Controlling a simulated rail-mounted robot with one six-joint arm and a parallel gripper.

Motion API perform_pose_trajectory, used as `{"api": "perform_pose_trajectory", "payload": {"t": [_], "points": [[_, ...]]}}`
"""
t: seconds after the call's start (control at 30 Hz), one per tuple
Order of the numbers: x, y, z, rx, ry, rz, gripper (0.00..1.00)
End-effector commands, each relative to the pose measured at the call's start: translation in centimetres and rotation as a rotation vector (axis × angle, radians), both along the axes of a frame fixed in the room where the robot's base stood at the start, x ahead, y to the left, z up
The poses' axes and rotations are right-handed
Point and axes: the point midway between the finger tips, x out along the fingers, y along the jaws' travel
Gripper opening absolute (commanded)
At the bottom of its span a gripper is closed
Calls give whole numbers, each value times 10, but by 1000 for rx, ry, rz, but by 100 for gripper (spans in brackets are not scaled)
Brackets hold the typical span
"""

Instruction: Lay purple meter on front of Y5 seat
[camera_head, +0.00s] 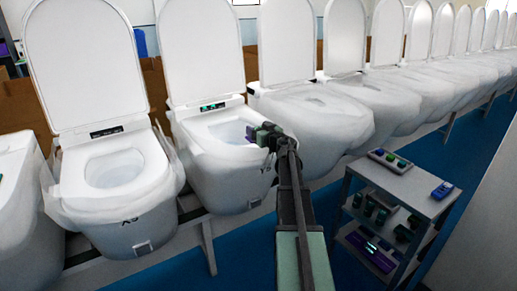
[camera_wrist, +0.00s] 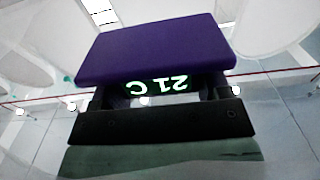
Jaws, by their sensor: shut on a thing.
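My gripper (camera_head: 262,135) reaches over the right part of the second toilet's seat (camera_head: 213,120), near its front. It is shut on the purple meter (camera_head: 249,132), seen only as a small purple patch at the fingertips. In the wrist view the purple meter (camera_wrist: 155,48) is large, held by the dark jaws, with a lit display reading 21 C upside down. I cannot tell whether the meter touches the seat. No Y5 label is readable; the first toilet's front mark (camera_head: 129,220) is unclear.
A long row of white toilets with raised lids runs to the far right. The third toilet (camera_head: 310,125) and those beyond have covered bowls. A grey cart (camera_head: 412,185) at right holds several devices, with a blue one (camera_head: 442,190) on top. The blue floor (camera_head: 235,245) is open.

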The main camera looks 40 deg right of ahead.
Motion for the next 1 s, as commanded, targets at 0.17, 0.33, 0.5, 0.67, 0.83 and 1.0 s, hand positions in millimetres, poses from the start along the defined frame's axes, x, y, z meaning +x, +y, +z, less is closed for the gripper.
{"api": "perform_pose_trajectory", "payload": {"t": [0.17,0.33,0.5,0.67,0.83,1.0], "points": [[0,0,-39,0,0,0,42],[0,0,-40,0,0,0,42],[0,0,-41,0,0,0,42],[0,0,-43,0,0,0,81],[0,0,-43,0,0,0,96],[0,0,-42,0,0,0,96]]}}
